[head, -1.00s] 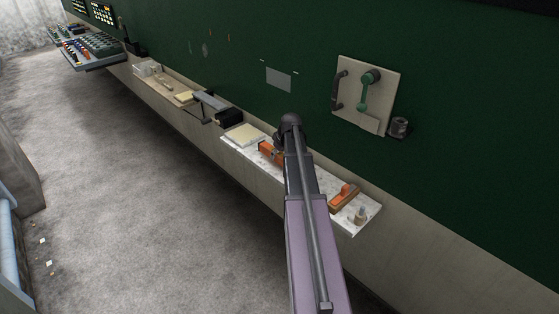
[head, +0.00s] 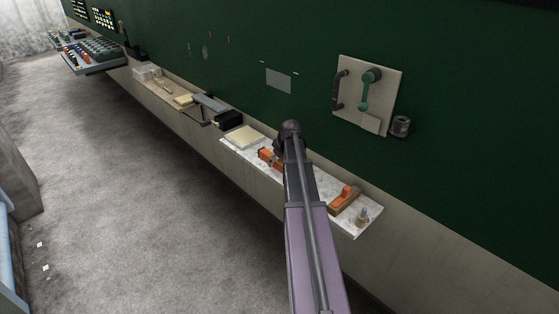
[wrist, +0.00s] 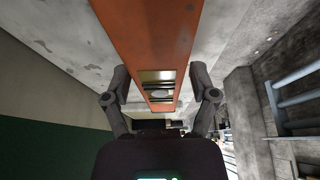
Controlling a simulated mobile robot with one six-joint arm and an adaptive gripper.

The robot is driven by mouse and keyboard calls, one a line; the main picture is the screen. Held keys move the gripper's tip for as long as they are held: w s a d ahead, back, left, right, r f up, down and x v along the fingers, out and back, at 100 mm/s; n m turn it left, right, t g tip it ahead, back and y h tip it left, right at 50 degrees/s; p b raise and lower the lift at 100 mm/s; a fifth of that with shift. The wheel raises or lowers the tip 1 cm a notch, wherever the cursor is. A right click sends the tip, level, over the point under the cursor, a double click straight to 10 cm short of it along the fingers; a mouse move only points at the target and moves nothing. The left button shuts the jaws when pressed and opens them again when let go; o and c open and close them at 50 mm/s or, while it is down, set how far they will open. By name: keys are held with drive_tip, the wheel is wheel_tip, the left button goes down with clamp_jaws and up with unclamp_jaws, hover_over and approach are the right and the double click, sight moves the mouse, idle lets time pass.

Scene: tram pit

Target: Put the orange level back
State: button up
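The orange level (head: 266,155) is at the marble shelf (head: 310,185), between a beige pad and my arm, which hides part of it. In the wrist view the level (wrist: 150,35) runs from the top edge toward the middle, with its vial window (wrist: 159,92) facing the camera. My gripper (wrist: 160,70) has one finger on each side of the level, and its fingertips look pressed to the level's sides. In the head view my gripper (head: 284,145) is mostly hidden behind my arm. I cannot tell whether the level touches the shelf.
The green wall (head: 450,150) rises behind, with a lever panel (head: 367,95). The floor to the left is mostly clear.

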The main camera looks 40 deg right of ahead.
sight(280, 161)
drive_tip(key=shift+r, duration=0.15)
idle(0.3)
drive_tip(key=p+v, duration=0.4)
drive_tip(key=shift+r, duration=0.25)
drive_tip(key=p+v, duration=0.7)
drive_tip(key=shift+s+r, duration=0.15)
drive_tip(key=shift+r, duration=0.1)
idle(0.8)
drive_tip(key=shift+a, duration=0.1)
drive_tip(key=s+a+f+g, duration=0.1)
drive_tip(key=s+a+g, duration=0.1)
drive_tip(key=a, duration=2)
drive_tip(key=s+a+g, duration=0.1)
drive_tip(key=s+a, duration=0.2)
drive_tip(key=a, duration=0.3)
drive_tip(key=s+a, duration=0.4)
drive_tip(key=a, duration=0.3)
drive_tip(key=s+a+m+g, duration=0.1)
drive_tip(key=s+a, duration=0.2)
drive_tip(key=a, duration=0.4)
drive_tip(key=shift+s+f+g, duration=0.2)
drive_tip(key=shift+s+g, duration=0.1)
